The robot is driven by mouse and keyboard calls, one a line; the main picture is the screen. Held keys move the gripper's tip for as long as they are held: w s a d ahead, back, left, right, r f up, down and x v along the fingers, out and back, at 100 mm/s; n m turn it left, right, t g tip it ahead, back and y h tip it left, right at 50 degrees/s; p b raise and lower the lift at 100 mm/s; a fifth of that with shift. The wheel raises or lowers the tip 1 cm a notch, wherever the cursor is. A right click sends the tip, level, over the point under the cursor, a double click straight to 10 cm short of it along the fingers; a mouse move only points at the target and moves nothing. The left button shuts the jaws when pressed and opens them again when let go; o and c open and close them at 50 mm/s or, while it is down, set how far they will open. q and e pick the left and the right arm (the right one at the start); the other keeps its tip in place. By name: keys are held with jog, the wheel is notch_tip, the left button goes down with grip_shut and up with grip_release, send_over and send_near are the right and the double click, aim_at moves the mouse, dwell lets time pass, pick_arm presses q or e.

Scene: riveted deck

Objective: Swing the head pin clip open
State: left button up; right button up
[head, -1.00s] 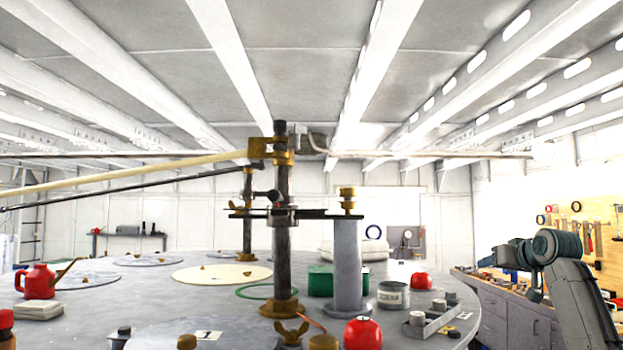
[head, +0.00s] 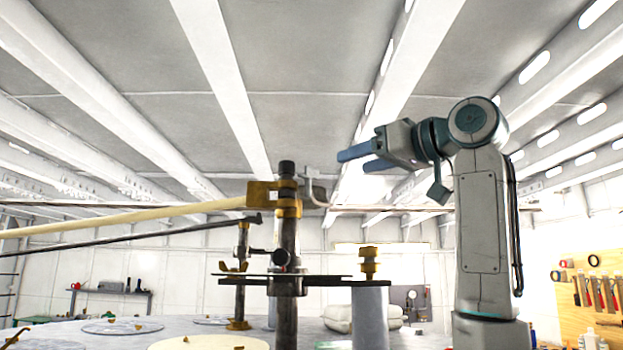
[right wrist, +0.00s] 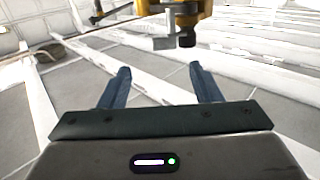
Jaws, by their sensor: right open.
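The dark upright post (head: 288,235) carries a brass head fitting (head: 287,197) near its top. A grey metal clip (head: 318,188) sits at the right side of that fitting, with a curved piece hanging from it; I take it for the head pin clip. My right gripper (head: 357,160) is open and empty, above and to the right of the clip, apart from it. In the right wrist view the open fingers (right wrist: 161,68) point towards the brass fitting (right wrist: 190,12) and a grey part (right wrist: 160,42) beyond their tips. My left gripper is not in view.
A cream pole (head: 130,218) and a thin dark rod (head: 130,238) run left from the post. A dark flat bar (head: 330,282) crosses it lower down, over a grey cylinder (head: 370,315) with a brass knob (head: 369,262). The air around my right gripper is clear.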

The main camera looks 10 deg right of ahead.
aim_at(314, 170)
jog(key=p+x, duration=0.1)
jog(key=x, duration=0.1)
jog(key=p+x, duration=0.2)
jog(key=x, duration=0.1)
jog(key=r+p+x, duration=0.1)
jog(key=p+x, duration=0.1)
jog(key=x, duration=0.1)
jog(key=shift+s+a, duration=0.15)
jog(key=shift+a, duration=0.3)
jog(key=shift+p+x, duration=0.35)
jog(key=shift+x, duration=0.4)
jog(key=shift+f, duration=0.2)
jog(key=shift+s+d, duration=0.15)
jog(key=shift+d, duration=0.05)
jog(key=shift+c, duration=0.2)
jog(key=c, duration=0.3)
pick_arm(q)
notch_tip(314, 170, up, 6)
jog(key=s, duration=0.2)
pick_arm(e)
jog(key=shift+a+y, duration=0.1)
jog(key=shift+y, duration=0.2)
jog(key=c, duration=0.6)
